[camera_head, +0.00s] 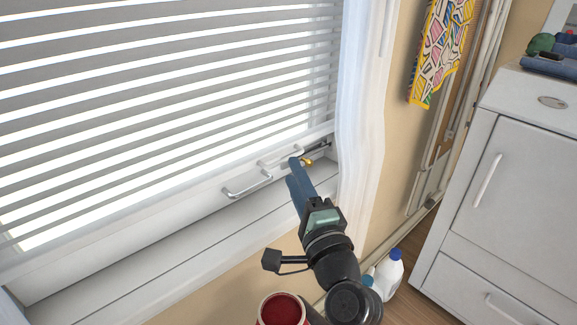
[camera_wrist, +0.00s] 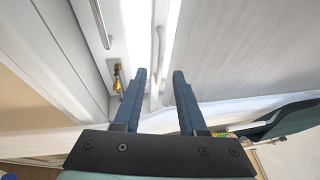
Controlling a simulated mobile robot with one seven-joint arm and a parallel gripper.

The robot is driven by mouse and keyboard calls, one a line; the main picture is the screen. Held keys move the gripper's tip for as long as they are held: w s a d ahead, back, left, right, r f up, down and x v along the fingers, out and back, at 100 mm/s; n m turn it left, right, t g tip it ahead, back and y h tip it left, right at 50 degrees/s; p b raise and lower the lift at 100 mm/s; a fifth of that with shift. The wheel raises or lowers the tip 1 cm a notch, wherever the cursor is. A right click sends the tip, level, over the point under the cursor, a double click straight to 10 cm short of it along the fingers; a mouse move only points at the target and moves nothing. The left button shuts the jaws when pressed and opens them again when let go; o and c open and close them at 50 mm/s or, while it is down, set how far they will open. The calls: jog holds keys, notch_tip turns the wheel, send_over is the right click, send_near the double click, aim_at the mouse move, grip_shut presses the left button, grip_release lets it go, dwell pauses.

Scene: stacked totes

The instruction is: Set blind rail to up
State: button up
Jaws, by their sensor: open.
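The white blind (camera_head: 150,110) covers most of the window in the head view, its slats spread with bright gaps between them. Its bottom rail (camera_head: 215,172) sits low, a little above the sill. Two pale bar handles show near the rail: an upper one (camera_head: 278,155) and a lower one (camera_head: 247,190). My gripper (camera_head: 293,172) is at the right end of the rail, close to the upper handle. In the wrist view its blue fingers (camera_wrist: 160,74) are apart, with a white bar handle (camera_wrist: 157,45) just ahead between them. Contact cannot be told.
A brass latch (camera_wrist: 118,80) lies left of the fingers in the wrist view. A white curtain (camera_head: 362,120) hangs right of the window. The sill (camera_head: 180,245) is bare. A white cabinet (camera_head: 525,180) stands right; a white bottle (camera_head: 389,273) and red container (camera_head: 282,310) are below.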

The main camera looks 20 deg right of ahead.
jog(key=shift+w+d+r, duration=0.1)
jog(key=shift+w+r, duration=0.05)
jog(key=shift+w, duration=0.8)
jog(key=shift+w+r, duration=0.15)
jog(key=shift+w, duration=0.75)
jog(key=shift+c, duration=0.3)
grip_shut()
